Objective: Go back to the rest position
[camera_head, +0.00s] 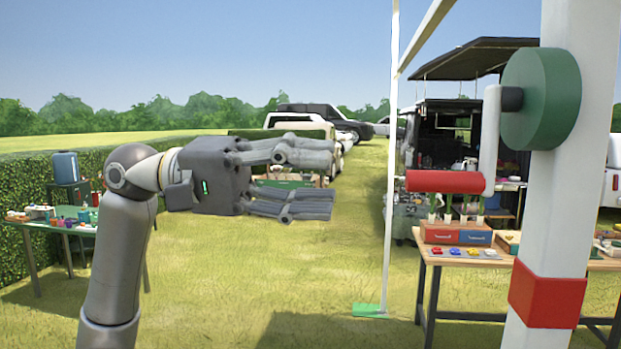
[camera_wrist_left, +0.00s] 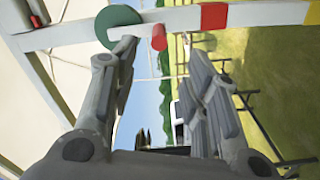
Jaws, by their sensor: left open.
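My left gripper (camera_head: 331,180) is open and empty, raised in the air and pointing right. In the left wrist view its two fingers (camera_wrist_left: 160,58) stand apart with nothing between them. A crank with a red handle (camera_head: 445,182) and a green disc (camera_head: 541,98) is mounted on a white post (camera_head: 564,215) to the right. The gripper is left of the handle in the head view and appears apart from it. The left wrist view also shows the red handle (camera_wrist_left: 159,37) beyond the fingertips. My right gripper is not in view.
A wooden table (camera_head: 466,262) with boxes and small items stands at right behind the crank. A thin white pole (camera_head: 388,200) on a green base stands mid-view. Another table (camera_head: 40,224) with small items is at left by a hedge. Open grass lies between.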

